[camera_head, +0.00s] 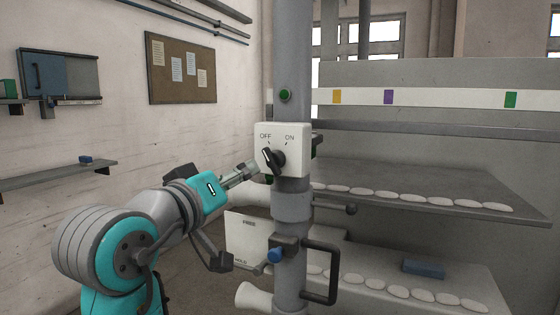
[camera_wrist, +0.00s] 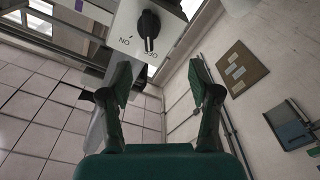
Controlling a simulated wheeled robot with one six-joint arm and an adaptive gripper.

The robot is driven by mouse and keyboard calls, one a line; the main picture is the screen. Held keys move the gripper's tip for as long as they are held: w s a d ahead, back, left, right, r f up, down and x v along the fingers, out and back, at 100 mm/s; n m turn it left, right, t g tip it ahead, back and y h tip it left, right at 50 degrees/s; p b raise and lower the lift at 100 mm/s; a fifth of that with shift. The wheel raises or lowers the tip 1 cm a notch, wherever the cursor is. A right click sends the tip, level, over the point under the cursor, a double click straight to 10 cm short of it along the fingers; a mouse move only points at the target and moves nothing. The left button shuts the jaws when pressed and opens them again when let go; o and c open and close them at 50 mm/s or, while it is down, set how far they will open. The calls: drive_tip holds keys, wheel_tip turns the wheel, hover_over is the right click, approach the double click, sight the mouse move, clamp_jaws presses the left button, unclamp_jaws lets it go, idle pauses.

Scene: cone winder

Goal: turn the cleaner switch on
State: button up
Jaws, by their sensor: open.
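The cleaner switch is a black rotary knob (camera_head: 273,159) on a white box (camera_head: 296,135) fixed to a grey post. The box is marked OFF on the left and ON on the right. The knob's pointer leans up and left, toward OFF. My gripper (camera_head: 248,170) is left of the box in the head view, and its tips are small there. In the wrist view the knob (camera_wrist: 149,27) shows upside down, beyond the fingertips. My gripper (camera_wrist: 157,80) is open there, with nothing between its fingers and the knob apart from them.
A green button (camera_head: 285,95) sits higher on the post (camera_head: 291,60). Lower down are a blue knob (camera_head: 275,255), a dark handle (camera_head: 333,272) and a white FREE/HOLD plate (camera_head: 245,237). Shelves (camera_head: 400,180) with several pale pieces stand right. A corkboard (camera_head: 181,72) hangs on the left wall.

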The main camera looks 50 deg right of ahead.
sight(268, 159)
drive_tip(key=shift+m, duration=0.3)
drive_tip(key=x, duration=0.3)
drive_tip(key=s+x, duration=0.1)
drive_tip(key=x, duration=0.3)
drive_tip(key=r+x, duration=0.1)
drive_tip(key=x, duration=0.2)
drive_tip(key=shift+d, duration=0.55)
drive_tip(key=shift+c, duration=0.2)
drive_tip(key=c, duration=1.1)
